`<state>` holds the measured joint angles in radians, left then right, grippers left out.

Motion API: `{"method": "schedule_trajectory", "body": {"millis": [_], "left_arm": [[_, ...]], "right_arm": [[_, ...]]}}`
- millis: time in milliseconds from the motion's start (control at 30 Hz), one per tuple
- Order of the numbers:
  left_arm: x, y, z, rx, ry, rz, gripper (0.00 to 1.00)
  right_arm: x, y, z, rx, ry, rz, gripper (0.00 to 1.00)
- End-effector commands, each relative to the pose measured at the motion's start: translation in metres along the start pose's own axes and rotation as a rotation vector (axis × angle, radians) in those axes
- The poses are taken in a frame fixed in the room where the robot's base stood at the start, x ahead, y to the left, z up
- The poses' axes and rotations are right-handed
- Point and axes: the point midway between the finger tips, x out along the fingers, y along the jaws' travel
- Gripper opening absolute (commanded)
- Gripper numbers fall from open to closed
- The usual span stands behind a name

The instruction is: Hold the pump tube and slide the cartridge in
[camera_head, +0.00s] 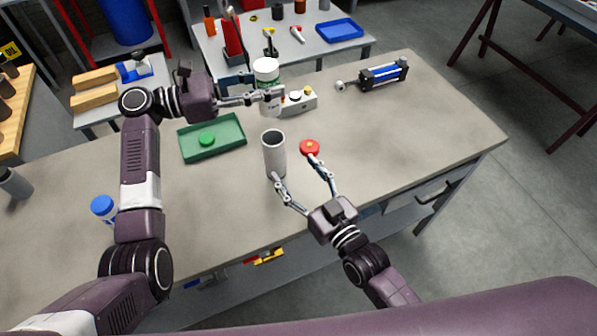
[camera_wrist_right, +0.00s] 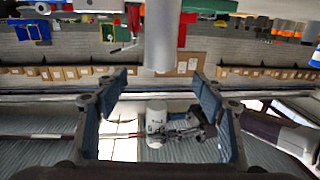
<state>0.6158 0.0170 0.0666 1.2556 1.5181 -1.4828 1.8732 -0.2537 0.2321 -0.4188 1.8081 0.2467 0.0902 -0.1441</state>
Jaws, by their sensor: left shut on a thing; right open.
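The grey pump tube (camera_head: 273,155) stands upright on the bench, its open top facing up. My left gripper (camera_head: 272,97) is shut on the white cartridge (camera_head: 266,68), which has a green band, and holds it upright behind the tube in the head view. My right gripper (camera_head: 296,165) is open, low in front and to the right of the tube; one finger reaches the tube's lower side, but contact is unclear. In the right wrist view the tube (camera_wrist_right: 162,35) lies between and beyond the open fingers (camera_wrist_right: 160,80). A white body, likely the cartridge (camera_wrist_right: 156,122), shows below it.
A red round piece (camera_head: 309,147) lies close to my right gripper's other finger. A green tray (camera_head: 220,145) is left of the tube. A small grey box (camera_head: 297,105) stands beside the cartridge, and a blue-black cylinder (camera_head: 383,74) lies back right. The bench's right side is clear.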

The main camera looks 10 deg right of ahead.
Motion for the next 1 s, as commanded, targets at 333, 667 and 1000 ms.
{"method": "schedule_trajectory", "body": {"millis": [333, 667, 1000], "left_arm": [[0.0, 0.0, 0.001, 0.001, -0.002, 0.0, 0.02], [0.0, 0.0, 0.001, 0.001, -0.002, 0.0, 0.02], [0.0, 0.0, 0.001, 0.001, -0.002, 0.0, 0.02]], "right_arm": [[0.056, 0.0, -0.002, 0.0, 0.004, 0.0, 0.63], [0.106, 0.0, -0.001, 0.0, 0.001, 0.0, 0.63], [0.117, 0.0, 0.0, 0.0, 0.0, 0.0, 0.63]]}}
